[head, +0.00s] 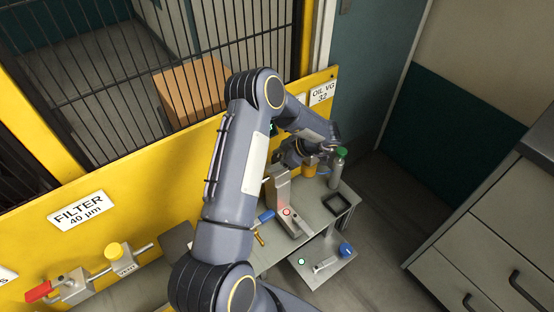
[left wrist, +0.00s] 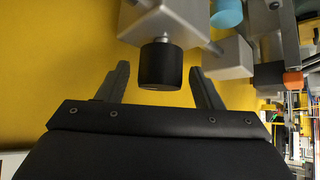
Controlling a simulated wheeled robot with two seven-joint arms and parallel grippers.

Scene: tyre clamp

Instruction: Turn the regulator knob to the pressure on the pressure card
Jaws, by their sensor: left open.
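The regulator knob (left wrist: 160,67) is a black cylinder on a short shaft under a light grey block (left wrist: 172,28) in the left wrist view. My left gripper (left wrist: 159,72) is open, with one finger on either side of the knob and a visible gap to each; I cannot tell the depth exactly. The knob is tilted slightly and shows no readable mark. In the head view my left arm reaches to the yellow panel and hides the knob and most of the gripper. I see no pressure card. My right gripper is not in view.
A red-handled valve (head: 40,291) and a yellow-capped block (head: 122,256) sit at lower left.

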